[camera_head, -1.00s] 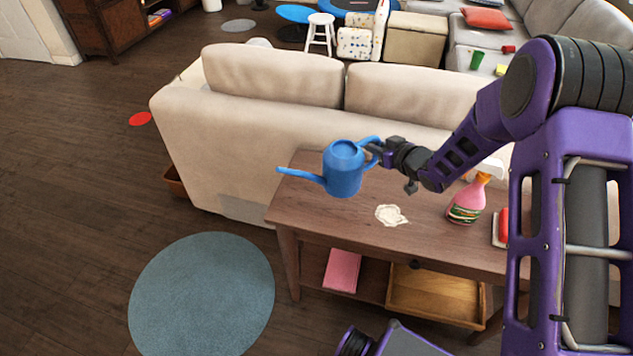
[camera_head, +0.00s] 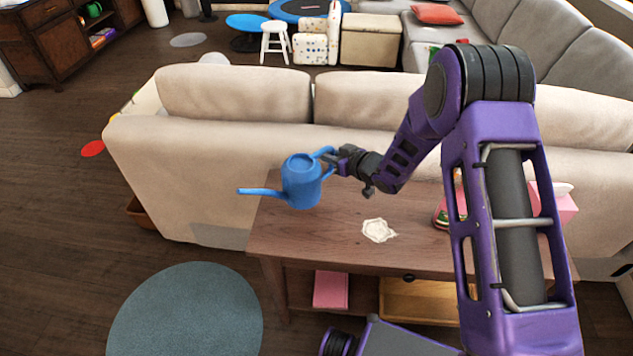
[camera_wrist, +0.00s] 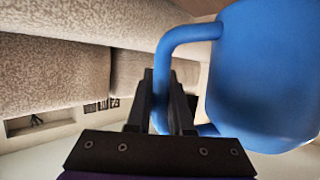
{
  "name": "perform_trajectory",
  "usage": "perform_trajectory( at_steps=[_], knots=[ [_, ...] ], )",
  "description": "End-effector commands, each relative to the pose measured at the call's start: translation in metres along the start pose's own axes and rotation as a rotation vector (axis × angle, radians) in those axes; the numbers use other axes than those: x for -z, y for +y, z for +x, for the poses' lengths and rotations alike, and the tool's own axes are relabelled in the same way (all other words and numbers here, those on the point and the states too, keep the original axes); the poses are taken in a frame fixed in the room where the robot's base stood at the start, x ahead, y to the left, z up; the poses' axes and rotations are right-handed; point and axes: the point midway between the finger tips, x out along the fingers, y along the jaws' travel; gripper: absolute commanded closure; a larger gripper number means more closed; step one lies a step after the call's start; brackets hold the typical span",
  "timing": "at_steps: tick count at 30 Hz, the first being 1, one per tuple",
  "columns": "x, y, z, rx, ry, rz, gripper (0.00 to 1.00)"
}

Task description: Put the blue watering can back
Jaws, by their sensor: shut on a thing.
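The blue watering can (camera_head: 301,182) is upright over the left end of the wooden console table, its long spout pointing left. My gripper (camera_head: 335,160) is shut on the can's handle from the right side. In the wrist view my gripper (camera_wrist: 168,100) has its dark fingers on either side of the blue handle, and the body of the blue watering can (camera_wrist: 262,75) fills the right. The head view does not clearly show whether the can's base touches the table or hangs above it.
The console table (camera_head: 320,235) has a cream doily-like piece (camera_head: 379,230) on top. A beige sofa (camera_head: 190,165) stands behind it. A pink box (camera_head: 555,203) is at the table's right, partly behind my arm. A round blue-grey rug (camera_head: 185,315) lies on open floor at left.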

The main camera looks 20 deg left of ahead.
Motion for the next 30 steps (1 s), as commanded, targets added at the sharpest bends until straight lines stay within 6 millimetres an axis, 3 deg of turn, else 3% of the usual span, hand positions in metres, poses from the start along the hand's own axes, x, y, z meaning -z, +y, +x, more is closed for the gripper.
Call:
perform_trajectory(
  at_steps=[15, 27, 28, 30],
  knots=[
    [-0.053, 0.001, 0.023, 0.001, 0.004, 0.0, 1.0],
    [-0.059, 0.001, 0.025, 0.0, 0.006, -0.001, 1.0],
    [-0.059, 0.001, 0.025, 0.0, 0.003, -0.002, 0.77],
    [-0.059, 0.001, 0.025, 0.0, 0.002, -0.002, 0.64]
  ],
)
